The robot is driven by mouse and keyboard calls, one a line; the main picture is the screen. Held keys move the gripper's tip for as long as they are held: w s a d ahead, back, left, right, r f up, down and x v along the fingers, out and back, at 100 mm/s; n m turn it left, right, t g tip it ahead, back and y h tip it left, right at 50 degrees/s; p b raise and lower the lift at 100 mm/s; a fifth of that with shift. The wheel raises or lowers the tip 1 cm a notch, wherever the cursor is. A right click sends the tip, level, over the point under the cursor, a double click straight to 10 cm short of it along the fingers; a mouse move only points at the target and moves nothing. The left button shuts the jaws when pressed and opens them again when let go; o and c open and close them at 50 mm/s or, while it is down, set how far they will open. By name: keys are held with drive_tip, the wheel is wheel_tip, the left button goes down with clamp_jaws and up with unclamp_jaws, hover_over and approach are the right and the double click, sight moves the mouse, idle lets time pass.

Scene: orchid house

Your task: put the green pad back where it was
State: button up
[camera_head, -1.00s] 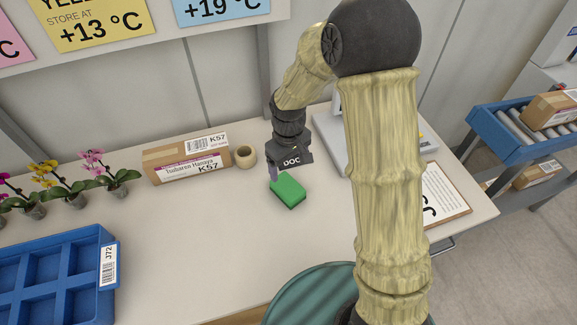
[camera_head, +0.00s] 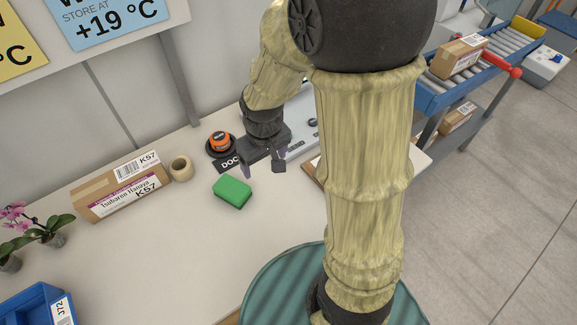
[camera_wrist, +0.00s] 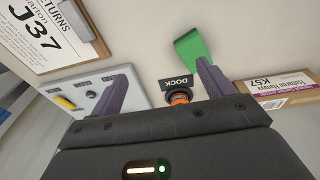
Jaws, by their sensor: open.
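The green pad (camera_head: 232,192) lies flat on the white table, right of the tape roll and clear of the box. My gripper (camera_head: 262,168) is open and empty above the table, a little right of and beyond the pad, not touching it. In the wrist view the pad (camera_wrist: 190,48) shows behind and beside the tip of the right finger, partly hidden by it.
A black dock with an orange round device (camera_head: 220,141) stands behind the pad. A K57 carton (camera_head: 120,190) and tape roll (camera_head: 181,168) are left. A grey-white device (camera_wrist: 105,98) and clipboard (camera_wrist: 45,30) lie right.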

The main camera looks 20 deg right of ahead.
drive_tip(key=s+d+r+m+t, duration=0.1)
drive_tip(key=s+d+r+m, duration=0.1)
drive_tip(key=s, duration=0.4)
drive_tip(key=shift+d+m, duration=0.6)
drive_tip(key=shift+d, duration=0.55)
drive_tip(key=shift+w, duration=0.1)
